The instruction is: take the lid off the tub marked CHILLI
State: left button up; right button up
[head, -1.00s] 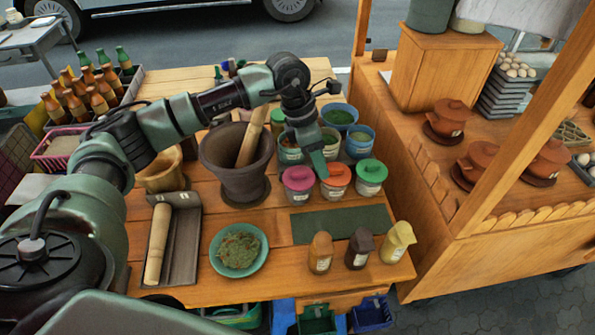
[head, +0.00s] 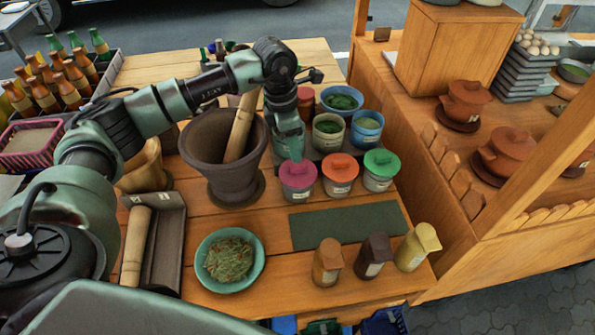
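Three lidded tubs stand in a row on the wooden table: one with a pink lid (head: 297,174), one with an orange lid (head: 340,166) and one with a green lid (head: 381,162). Each has a small white label too small to read, so I cannot tell which is marked CHILLI. All three lids are on. My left gripper (head: 294,156) points down just behind and above the pink lid. I cannot tell if it touches the lid, nor whether its fingers are open or shut. My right gripper is not in view.
A mortar with pestle (head: 224,150) stands left of the tubs. Open containers, including a blue one (head: 367,127), stand behind them. A dark green mat (head: 347,226) lies bare in front. Several shakers (head: 374,256) and a bowl of herbs (head: 230,260) are nearer.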

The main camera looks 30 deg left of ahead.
aim_at(298, 166)
pick_arm(q)
jog(key=shift+s+d+f, duration=0.1)
jog(key=shift+d+f, duration=0.1)
jog(key=shift+f, duration=0.25)
jog(key=f, duration=0.1)
jog(key=f+p, duration=0.1)
jog(key=f, duration=0.1)
jog(key=f+p, duration=0.1)
jog(key=shift+d+f, duration=0.25)
jog(key=shift+d, duration=0.1)
jog(key=shift+f, duration=0.3)
grip_shut()
